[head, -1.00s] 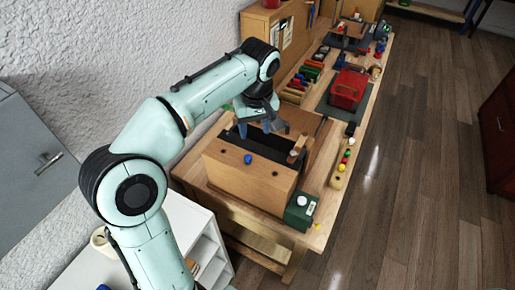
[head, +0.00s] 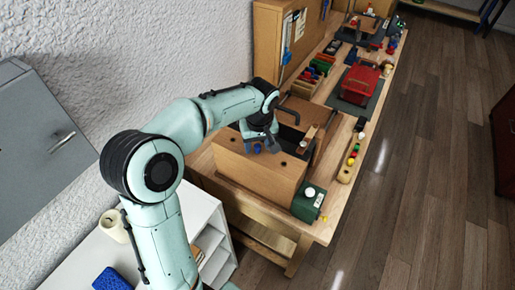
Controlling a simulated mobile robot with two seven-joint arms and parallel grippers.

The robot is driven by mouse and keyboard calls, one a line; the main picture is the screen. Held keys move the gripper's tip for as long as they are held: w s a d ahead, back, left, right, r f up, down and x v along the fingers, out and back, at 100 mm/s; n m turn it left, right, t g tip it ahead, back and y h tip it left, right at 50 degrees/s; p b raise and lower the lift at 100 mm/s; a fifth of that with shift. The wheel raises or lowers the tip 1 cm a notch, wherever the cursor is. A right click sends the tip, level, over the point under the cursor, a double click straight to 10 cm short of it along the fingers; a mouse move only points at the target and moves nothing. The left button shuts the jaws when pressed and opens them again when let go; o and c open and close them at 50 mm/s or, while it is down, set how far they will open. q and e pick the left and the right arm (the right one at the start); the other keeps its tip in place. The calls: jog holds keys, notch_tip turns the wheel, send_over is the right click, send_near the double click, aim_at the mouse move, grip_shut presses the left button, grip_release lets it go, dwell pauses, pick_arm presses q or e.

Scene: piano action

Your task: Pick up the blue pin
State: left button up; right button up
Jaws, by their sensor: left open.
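The small blue pin (head: 257,148) stands in the top of the wooden box (head: 255,180) on the workbench, near the box's left end. My left gripper (head: 262,148) is open above the box, with its fingers close around or beside the pin. The frame is too small to tell whether they touch it. A dark empty hole (head: 284,164) lies to the right of the pin on the box top. My right gripper is not in view.
A green box with a white knob (head: 308,201) stands at the box's right corner. A strip with coloured balls (head: 350,160) lies along the bench's right side. A red case (head: 360,84) sits further back. A white shelf unit (head: 190,235) stands at the lower left.

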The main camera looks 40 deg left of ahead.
pick_arm(q)
grip_shut()
dwell(0.3)
